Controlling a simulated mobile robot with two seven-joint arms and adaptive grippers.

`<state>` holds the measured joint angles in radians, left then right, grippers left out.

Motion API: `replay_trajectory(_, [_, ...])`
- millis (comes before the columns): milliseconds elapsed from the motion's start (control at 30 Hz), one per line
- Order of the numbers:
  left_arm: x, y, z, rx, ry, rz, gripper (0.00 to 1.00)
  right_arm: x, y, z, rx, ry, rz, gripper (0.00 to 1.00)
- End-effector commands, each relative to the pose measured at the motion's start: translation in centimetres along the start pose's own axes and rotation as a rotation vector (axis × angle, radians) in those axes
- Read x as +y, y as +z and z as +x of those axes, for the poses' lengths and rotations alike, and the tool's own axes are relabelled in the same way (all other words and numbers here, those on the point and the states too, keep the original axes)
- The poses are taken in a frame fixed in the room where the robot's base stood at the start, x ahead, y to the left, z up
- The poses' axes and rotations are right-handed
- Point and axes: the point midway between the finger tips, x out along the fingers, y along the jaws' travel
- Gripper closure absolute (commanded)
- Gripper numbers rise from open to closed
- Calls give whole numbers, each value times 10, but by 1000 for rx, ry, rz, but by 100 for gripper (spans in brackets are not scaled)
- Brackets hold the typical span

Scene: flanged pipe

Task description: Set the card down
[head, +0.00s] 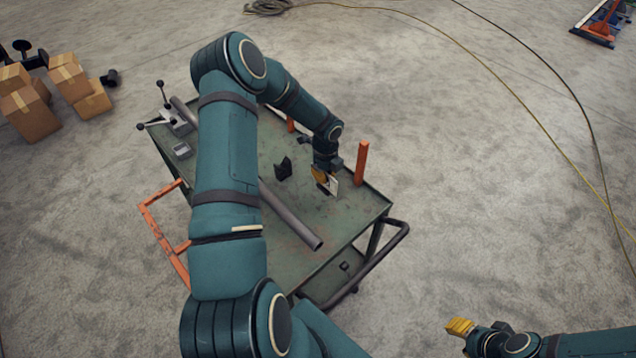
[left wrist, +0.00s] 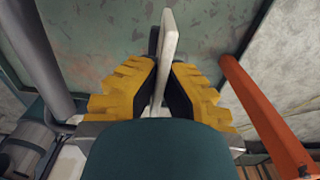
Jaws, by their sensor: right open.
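The white card (head: 334,186) is in my left gripper (head: 323,178), over the right part of the green cart top (head: 345,207). In the left wrist view, the card (left wrist: 168,45) stands edge-on between the yellow fingers of my left gripper (left wrist: 165,88), whose dark pads close on both its faces. Its far end points at the cart top; I cannot tell whether it touches. My right gripper (head: 460,327) is open and empty, low at the right, away from the cart.
An orange post (head: 361,163) stands close right of the left gripper. A black bracket (head: 284,168) and a long grey pipe (head: 292,217) are to its left. Cardboard boxes (head: 68,80) stand on the floor.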

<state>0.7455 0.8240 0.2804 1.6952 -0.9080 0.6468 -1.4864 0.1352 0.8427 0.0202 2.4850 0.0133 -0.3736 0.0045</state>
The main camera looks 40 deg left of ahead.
Motion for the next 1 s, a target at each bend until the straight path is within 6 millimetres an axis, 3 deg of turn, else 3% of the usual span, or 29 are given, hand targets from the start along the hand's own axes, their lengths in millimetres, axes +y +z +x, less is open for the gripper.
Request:
replay_trajectory(500, [0, 0, 54, 0, 0, -3, 100, 1, 0, 4, 0, 1, 0, 59])
replay_trajectory(900, [0, 0, 59, -1, -1, -2, 100, 3, 1, 9, 0, 2, 0, 59])
replay_trajectory(933, [0, 0, 58, 0, 0, -2, 84, 2, 1, 8, 0, 2, 0, 59])
replay_trajectory(1000, [0, 0, 57, 0, 0, -2, 66, 2, 1, 8, 0, 2, 0, 59])
